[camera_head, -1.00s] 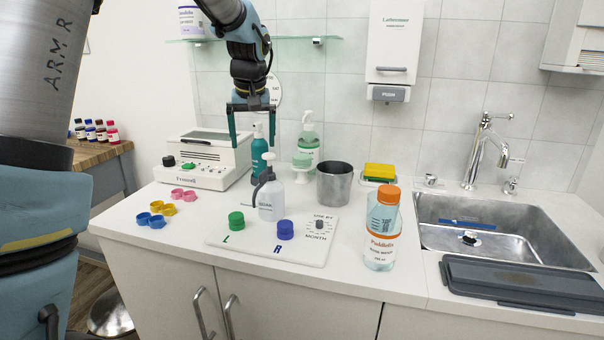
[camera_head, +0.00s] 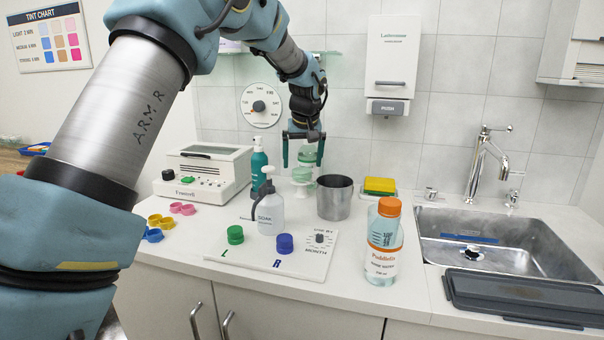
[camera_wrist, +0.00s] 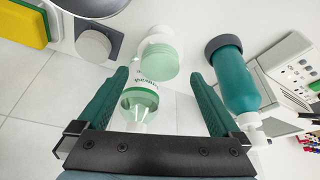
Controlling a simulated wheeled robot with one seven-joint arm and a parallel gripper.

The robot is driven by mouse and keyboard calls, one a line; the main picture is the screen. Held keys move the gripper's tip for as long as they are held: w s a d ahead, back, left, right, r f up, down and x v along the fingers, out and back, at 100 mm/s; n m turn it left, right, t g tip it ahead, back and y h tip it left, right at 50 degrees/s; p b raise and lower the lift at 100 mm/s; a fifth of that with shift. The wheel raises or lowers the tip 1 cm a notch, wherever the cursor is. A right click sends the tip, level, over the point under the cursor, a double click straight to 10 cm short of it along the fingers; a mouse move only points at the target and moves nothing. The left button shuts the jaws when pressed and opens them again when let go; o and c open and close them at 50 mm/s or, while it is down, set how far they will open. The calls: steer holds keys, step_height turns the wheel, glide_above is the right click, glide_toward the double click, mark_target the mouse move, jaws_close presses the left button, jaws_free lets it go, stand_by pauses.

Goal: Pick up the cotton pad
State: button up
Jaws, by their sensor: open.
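A pale green round block (camera_head: 302,174) sits on a small white stand (camera_wrist: 157,36) at the back of the counter. It is the likeliest cotton pad, though its colour leaves me unsure. My gripper (camera_head: 303,160) hangs just above it, fingers down, open and empty. In the wrist view the pale green block (camera_wrist: 157,62) shows between the lines of my fingers (camera_wrist: 158,73), apart from both. A whitish disc (camera_wrist: 93,46) on a dark grey square also shows in the wrist view; I cannot tell what it is.
A teal pump bottle (camera_head: 259,165) stands left of my gripper, and a green soap bottle (camera_wrist: 137,105) behind the stand. A metal cup (camera_head: 334,200) is in front to the right, a spray bottle (camera_head: 270,210) in front to the left. A sponge (camera_head: 380,185) lies farther right.

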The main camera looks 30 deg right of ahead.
mark_target(302, 170)
steer(key=x, duration=0.3)
steer(key=shift+f, duration=0.1)
steer(key=c, duration=1.5)
steer(key=shift+s+r+b, duration=0.15)
steer(key=shift+r+b, duration=0.25)
steer(key=shift+r, duration=3.15)
steer(key=s+a+b, duration=0.2)
steer(key=s+a, duration=0.1)
steer(key=s, duration=0.5)
steer(key=s+a+b, duration=0.2)
steer(key=s+a, duration=0.1)
steer(key=s, duration=0.5)
steer(key=shift+s+b, duration=0.25)
steer(key=shift+b, duration=0.15)
steer(key=shift+a, duration=0.1)
